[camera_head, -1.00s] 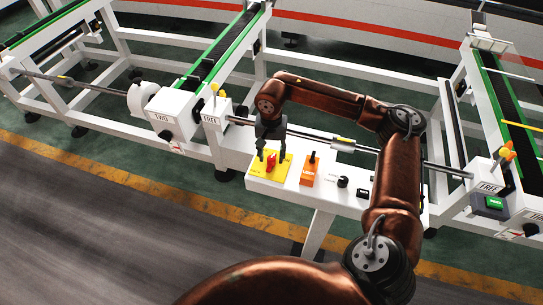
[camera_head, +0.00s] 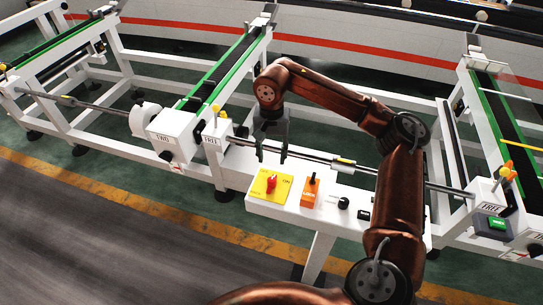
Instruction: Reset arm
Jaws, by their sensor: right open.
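My right arm reaches over the white control panel from the right in the head view. My right gripper (camera_head: 271,156) is open and empty, pointing down. It hangs above and behind the panel's yellow plate, apart from it. The yellow plate (camera_head: 262,193) carries a red rotary switch (camera_head: 271,183) and "ON" lettering at its upper right. My left gripper is not in view.
An orange box with a black lever (camera_head: 311,190) and a black knob (camera_head: 343,203) sit right of the yellow plate. Green-edged conveyors (camera_head: 215,70) and a steel shaft (camera_head: 440,187) stand behind. A green button box (camera_head: 495,224) is at right. The floor in front is clear.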

